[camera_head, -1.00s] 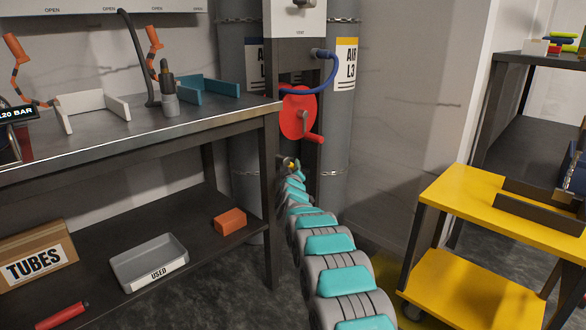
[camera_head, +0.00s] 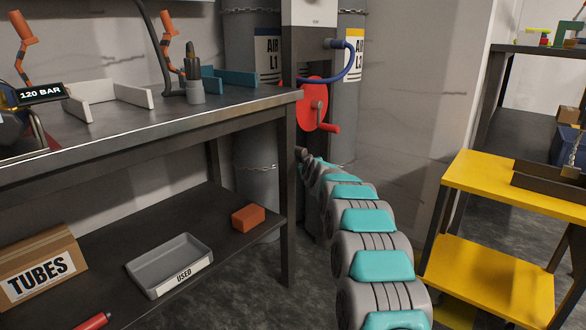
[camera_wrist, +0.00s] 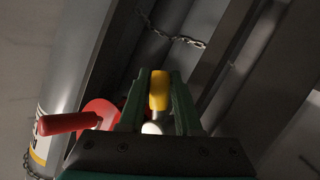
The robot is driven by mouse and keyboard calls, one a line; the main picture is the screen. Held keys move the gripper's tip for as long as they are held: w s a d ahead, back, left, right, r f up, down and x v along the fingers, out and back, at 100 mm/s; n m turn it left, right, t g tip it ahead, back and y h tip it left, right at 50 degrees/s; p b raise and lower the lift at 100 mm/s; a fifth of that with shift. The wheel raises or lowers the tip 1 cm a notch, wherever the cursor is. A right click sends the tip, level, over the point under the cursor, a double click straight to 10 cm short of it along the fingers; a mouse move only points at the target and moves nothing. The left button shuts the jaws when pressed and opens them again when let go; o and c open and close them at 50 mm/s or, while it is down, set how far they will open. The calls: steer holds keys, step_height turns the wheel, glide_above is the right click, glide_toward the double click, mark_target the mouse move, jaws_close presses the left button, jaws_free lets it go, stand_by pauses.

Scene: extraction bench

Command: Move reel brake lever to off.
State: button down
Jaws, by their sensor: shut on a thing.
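In the wrist view, the green fingers of my gripper (camera_wrist: 158,80) are shut on a yellow-gripped lever (camera_wrist: 159,90), which sits between them. A small white rounded part (camera_wrist: 152,128) shows just below the yellow grip. I take this lever for the reel brake lever; no label on it is readable. The red reel (camera_head: 312,103) hangs on the dark post beyond the bench end, with a red crank handle. Its crank handle (camera_wrist: 68,123) also shows left of my fingers in the wrist view. In the head view, the fingers and lever are hidden or too small to make out.
The dark workbench (camera_head: 230,110) and its leg stand close left of my arm. A yellow cart (camera_head: 480,180) stands to the right. Chained gas cylinders (camera_head: 253,150) stand behind the post. Floor shows between bench and cart, with my arm stretched over it.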

steer(key=shift+s+a+r+p, duration=0.1)
steer(key=shift+a+p, duration=0.1)
steer(key=shift+p, duration=0.15)
steer(key=shift+s+f+g+p, duration=0.15)
steer(key=shift+f+g+p, duration=0.15)
steer(key=shift+g+p, duration=0.1)
steer(key=shift+a, duration=0.1)
steer(key=c, duration=0.6)
jaws_free()
steer(key=shift+m, duration=0.3)
steer(key=shift+f+b, duration=0.1)
steer(key=shift+b, duration=0.55)
